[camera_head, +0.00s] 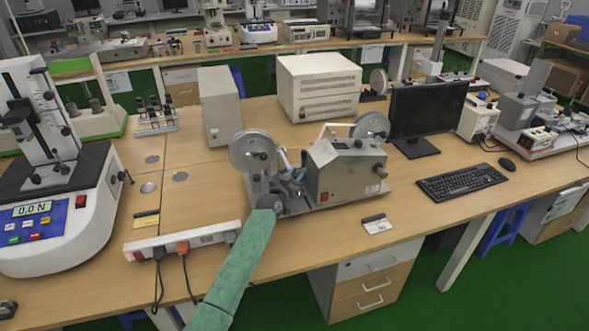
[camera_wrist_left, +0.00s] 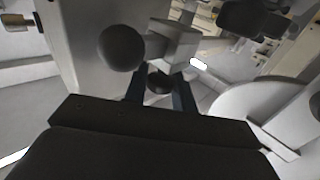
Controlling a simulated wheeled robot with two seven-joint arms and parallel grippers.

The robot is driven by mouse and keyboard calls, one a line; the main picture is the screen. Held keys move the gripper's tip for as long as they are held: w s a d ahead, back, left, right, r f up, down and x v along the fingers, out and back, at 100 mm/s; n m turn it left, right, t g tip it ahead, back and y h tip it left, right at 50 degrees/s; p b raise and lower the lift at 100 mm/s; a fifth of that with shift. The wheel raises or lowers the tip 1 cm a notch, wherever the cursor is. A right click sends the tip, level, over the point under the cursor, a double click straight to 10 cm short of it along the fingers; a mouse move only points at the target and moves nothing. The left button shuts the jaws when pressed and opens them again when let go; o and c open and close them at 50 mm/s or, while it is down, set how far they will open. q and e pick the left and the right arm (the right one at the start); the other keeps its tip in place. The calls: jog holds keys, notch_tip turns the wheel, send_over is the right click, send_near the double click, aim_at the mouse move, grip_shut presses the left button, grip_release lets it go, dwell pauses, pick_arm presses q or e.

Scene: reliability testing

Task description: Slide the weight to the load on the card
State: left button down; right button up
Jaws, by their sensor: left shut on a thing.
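The tester with two round discs (camera_head: 318,170) stands mid-table on a base plate. My left gripper (camera_head: 291,187) is at its left side, under the left disc, and partly hidden by my green arm. In the left wrist view my left gripper (camera_wrist_left: 160,91) is shut on a small dark round knob (camera_wrist_left: 159,82). A grey block (camera_wrist_left: 174,43) sits just beyond the fingertips, and a larger dark ball (camera_wrist_left: 121,47) is to its left. I cannot tell for sure which part is the weight. A small white card (camera_head: 377,224) lies right of the tester; its writing is unreadable.
A power strip (camera_head: 185,241) with plugs and cables lies left of my arm. A force tester (camera_head: 60,205) stands at the far left. A monitor (camera_head: 428,110) and keyboard (camera_head: 461,182) are at the right. A yellow-and-black card (camera_head: 146,219) lies behind the strip.

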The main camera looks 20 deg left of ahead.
pick_arm(q)
jog(key=shift+s+d+f, duration=0.1)
jog(key=shift+f, duration=0.1)
pick_arm(e)
jog(key=shift+f, duration=0.15)
pick_arm(q)
jog(key=c, duration=1.4)
grip_release()
jog(key=shift+o, duration=1)
jog(key=shift+s+r, duration=0.15)
jog(key=shift+r, duration=0.05)
pick_arm(e)
jog(key=shift+d, duration=0.1)
pick_arm(q)
jog(key=shift+f, duration=0.1)
pick_arm(e)
jog(key=shift+s, duration=0.1)
pick_arm(q)
jog(key=shift+s, duration=0.15)
jog(key=s+a+b, duration=0.1)
jog(key=s+b, duration=0.1)
jog(key=s, duration=0.5)
jog(key=shift+s+a, duration=0.15)
jog(key=shift+a, duration=0.05)
pick_arm(e)
notch_tip(320, 180, up, 6)
jog(key=w+a, duration=0.1)
jog(key=shift+w+a, duration=0.15)
jog(key=shift+a, duration=0.15)
